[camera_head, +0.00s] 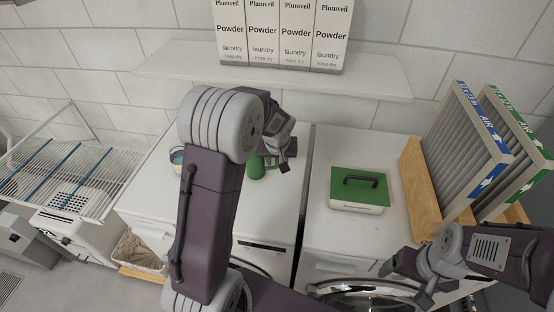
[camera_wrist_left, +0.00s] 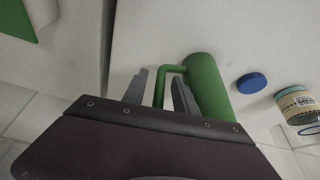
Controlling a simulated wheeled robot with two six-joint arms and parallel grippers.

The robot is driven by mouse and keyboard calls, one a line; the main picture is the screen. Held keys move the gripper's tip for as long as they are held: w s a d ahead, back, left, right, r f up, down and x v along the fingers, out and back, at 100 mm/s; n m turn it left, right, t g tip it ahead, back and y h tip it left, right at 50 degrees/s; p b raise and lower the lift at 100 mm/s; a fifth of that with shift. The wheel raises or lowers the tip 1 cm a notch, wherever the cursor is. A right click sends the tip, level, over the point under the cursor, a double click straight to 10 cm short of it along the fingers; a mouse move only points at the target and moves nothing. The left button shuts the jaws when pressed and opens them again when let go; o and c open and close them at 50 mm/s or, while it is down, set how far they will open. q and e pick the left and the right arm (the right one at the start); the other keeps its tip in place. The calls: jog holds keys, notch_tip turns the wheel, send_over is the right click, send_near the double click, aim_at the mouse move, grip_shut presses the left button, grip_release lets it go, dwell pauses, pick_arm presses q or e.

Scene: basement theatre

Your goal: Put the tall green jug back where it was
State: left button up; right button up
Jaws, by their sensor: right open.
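The tall green jug (camera_head: 257,168) stands on the white top of the left-hand machine, partly hidden behind my left arm. In the left wrist view the jug (camera_wrist_left: 208,88) shows its body and its side handle (camera_wrist_left: 160,88). My left gripper (camera_head: 284,152) is at the jug. Its two fingers (camera_wrist_left: 160,90) are apart, one on each side of the handle, with gaps showing. My right gripper (camera_head: 404,284) is open and empty, low at the right, in front of the right-hand machine.
A box with a green lid and black handle (camera_head: 360,188) sits on the right-hand machine. A wooden rack (camera_head: 424,190) holds air filters. Powder boxes (camera_head: 281,35) stand on the shelf (camera_head: 180,62) above.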

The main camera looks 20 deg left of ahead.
pick_arm(q)
jog(key=shift+r, duration=0.55)
jog(key=p+v, duration=0.1)
jog(key=v, duration=1)
jog(key=s+d+f+m+g, duration=0.1)
jog(key=s+f, duration=0.3)
jog(key=s, duration=0.2)
jog(key=s+d+f+m+g+h, duration=0.1)
jog(key=s+d+f+m, duration=0.1)
jog(key=s, duration=0.3)
jog(key=s+d+f+m+g+h, duration=0.1)
jog(key=s+d+f, duration=0.1)
jog(key=s+f, duration=0.3)
jog(key=shift+s+d+f+m, duration=0.15)
jog(key=shift+s+f+m, duration=0.15)
jog(key=shift+s, duration=0.55)
jog(key=shift+w, duration=0.15)
